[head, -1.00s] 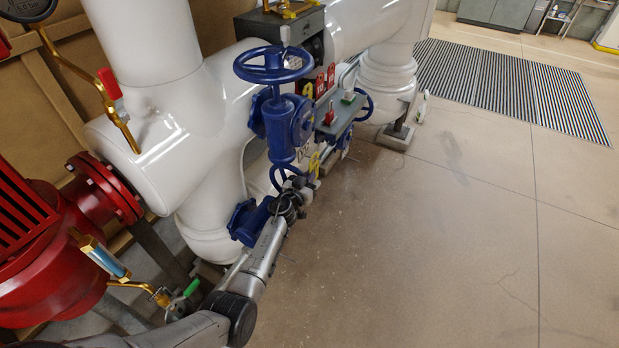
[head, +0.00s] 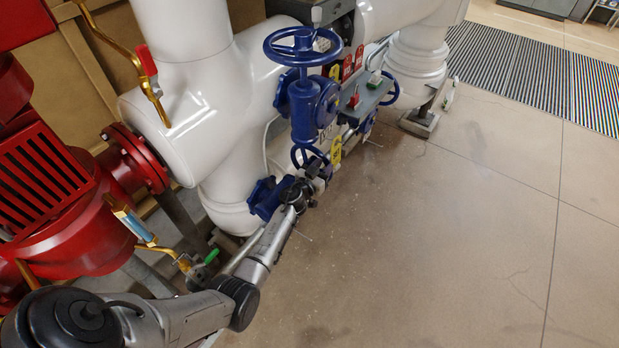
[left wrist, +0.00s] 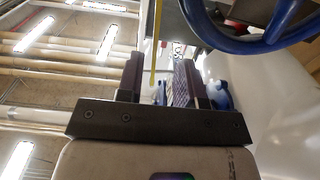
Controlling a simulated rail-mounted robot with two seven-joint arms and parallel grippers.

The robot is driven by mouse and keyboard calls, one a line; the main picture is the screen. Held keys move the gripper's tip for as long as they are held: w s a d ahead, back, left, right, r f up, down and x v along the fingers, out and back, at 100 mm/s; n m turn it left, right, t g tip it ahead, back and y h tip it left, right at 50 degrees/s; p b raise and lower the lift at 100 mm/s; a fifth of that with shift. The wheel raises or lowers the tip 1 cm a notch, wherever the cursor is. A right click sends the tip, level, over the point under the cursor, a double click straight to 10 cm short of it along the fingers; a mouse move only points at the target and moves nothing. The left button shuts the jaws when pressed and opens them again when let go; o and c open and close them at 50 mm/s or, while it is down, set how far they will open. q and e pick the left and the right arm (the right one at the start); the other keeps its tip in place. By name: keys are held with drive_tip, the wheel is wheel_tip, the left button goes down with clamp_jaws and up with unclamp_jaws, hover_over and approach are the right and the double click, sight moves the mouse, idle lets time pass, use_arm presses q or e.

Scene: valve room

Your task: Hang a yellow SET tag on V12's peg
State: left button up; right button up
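A yellow tag (head: 336,150) hangs upright beside the lower blue handwheel (head: 310,157) of a blue valve. Whether a peg bears it is too small to tell. My left gripper (head: 322,170) is low beside the tag, at the end of my arm. In the left wrist view the two dark fingers (left wrist: 158,80) stand apart, and a thin yellow strip (left wrist: 157,40), likely the tag edge-on, shows in the gap with space on both sides. A faint label on the valve near the tag is not clearly readable. My right gripper is not in view.
More yellow (head: 335,71) and red tags (head: 347,68) hang by a grey box behind the large blue handwheel (head: 303,46). A grey shelf (head: 366,100) juts out there. White pipes and red machinery (head: 70,210) crowd the left. The floor (head: 450,240) on the right is clear.

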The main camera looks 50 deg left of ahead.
use_arm(q)
drive_tip(key=p+v, duration=0.3)
drive_tip(key=v, duration=0.6)
drive_tip(key=shift+s, duration=0.4)
